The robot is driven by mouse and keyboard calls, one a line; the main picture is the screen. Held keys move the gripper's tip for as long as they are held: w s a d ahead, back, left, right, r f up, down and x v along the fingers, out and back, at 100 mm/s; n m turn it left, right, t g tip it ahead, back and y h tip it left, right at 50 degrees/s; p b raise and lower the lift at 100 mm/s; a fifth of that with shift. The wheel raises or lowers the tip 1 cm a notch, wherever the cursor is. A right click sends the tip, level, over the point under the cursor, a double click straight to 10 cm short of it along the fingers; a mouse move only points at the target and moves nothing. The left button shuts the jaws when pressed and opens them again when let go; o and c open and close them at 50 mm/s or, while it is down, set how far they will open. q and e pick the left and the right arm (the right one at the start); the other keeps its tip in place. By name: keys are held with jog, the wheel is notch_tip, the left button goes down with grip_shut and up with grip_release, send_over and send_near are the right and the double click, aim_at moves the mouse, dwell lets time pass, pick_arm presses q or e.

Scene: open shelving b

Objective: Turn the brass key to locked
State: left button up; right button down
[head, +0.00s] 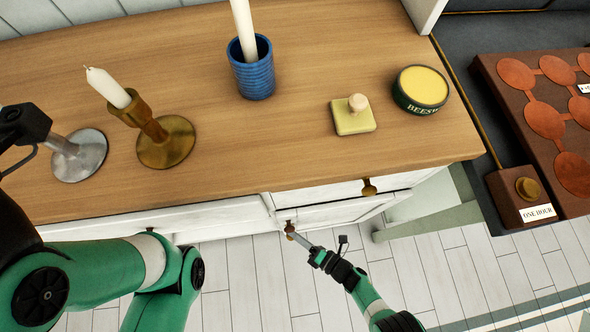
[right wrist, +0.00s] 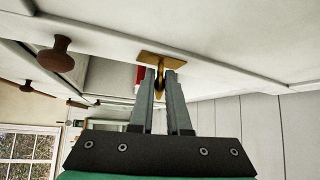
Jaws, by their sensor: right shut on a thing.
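The brass key (right wrist: 159,88) stands out from a brass lock plate (right wrist: 165,61) on a white cabinet front in the right wrist view. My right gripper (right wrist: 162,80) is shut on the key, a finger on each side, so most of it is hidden. In the head view my right gripper (head: 296,236) reaches the white front below the wooden top. The key's turn angle is hard to read. My left arm is at the left edge; its black hand end (head: 22,124) is partly cut off and its fingers are not clear.
The wooden top (head: 300,120) bears a silver base (head: 82,158), a brass candlestick (head: 168,145), a blue pot (head: 254,78), a yellow block (head: 352,122) and a beeswax tin (head: 420,92). A brown knob (right wrist: 60,43) sticks out near my right gripper. A brown board (head: 520,120) lies at right.

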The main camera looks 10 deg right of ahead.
jog(key=c, duration=0.9)
grip_release()
jog(key=shift+p+v, duration=2.1)
jog(key=shift+v, duration=3.75)
